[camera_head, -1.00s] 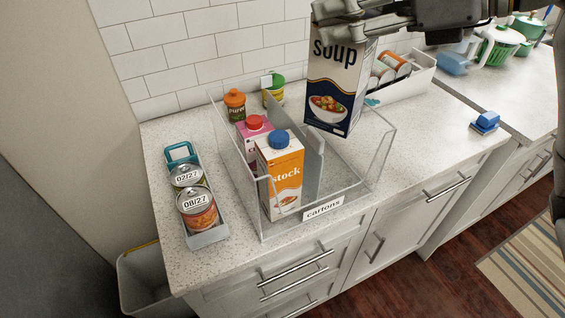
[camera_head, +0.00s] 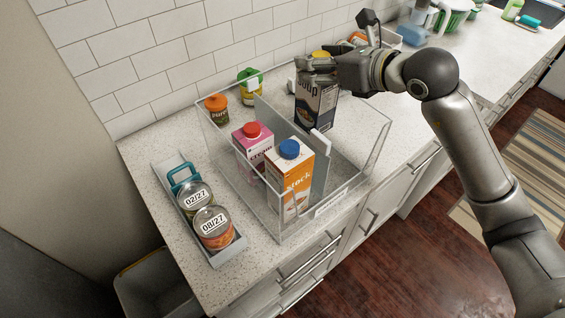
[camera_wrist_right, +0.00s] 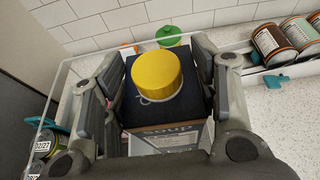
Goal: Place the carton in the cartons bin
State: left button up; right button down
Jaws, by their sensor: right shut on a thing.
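The carton is a dark navy soup carton (camera_head: 317,108) with a yellow cap (camera_wrist_right: 157,72). My right gripper (camera_head: 319,72) is shut on its upper part, with one finger on each side in the right wrist view. The carton is nearly upright, over or in the right-hand compartment of the clear cartons bin (camera_head: 331,202), toward the back. An orange stock carton (camera_head: 298,180) and a pink cream carton (camera_head: 243,148) stand in the left compartment. My left gripper is out of view.
An orange-lidded jar (camera_head: 216,108) and a green-lidded container (camera_head: 250,84) stand behind the bin. A narrow tray (camera_head: 238,247) of dated cans (camera_head: 213,226) is at left. The front of the bin's right compartment is clear.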

aim_at(315, 106)
jog(key=f+p, duration=0.1)
jog(key=f, duration=0.4)
jog(key=f+p, duration=0.1)
jog(key=f, duration=0.4)
jog(key=shift+w, duration=0.2)
jog(key=shift+f, duration=0.45)
jog(key=c, duration=1)
grip_release()
jog(key=shift+f, duration=0.15)
jog(key=o, duration=0.5)
jog(key=shift+s, duration=0.1)
jog(key=shift+c, duration=0.2)
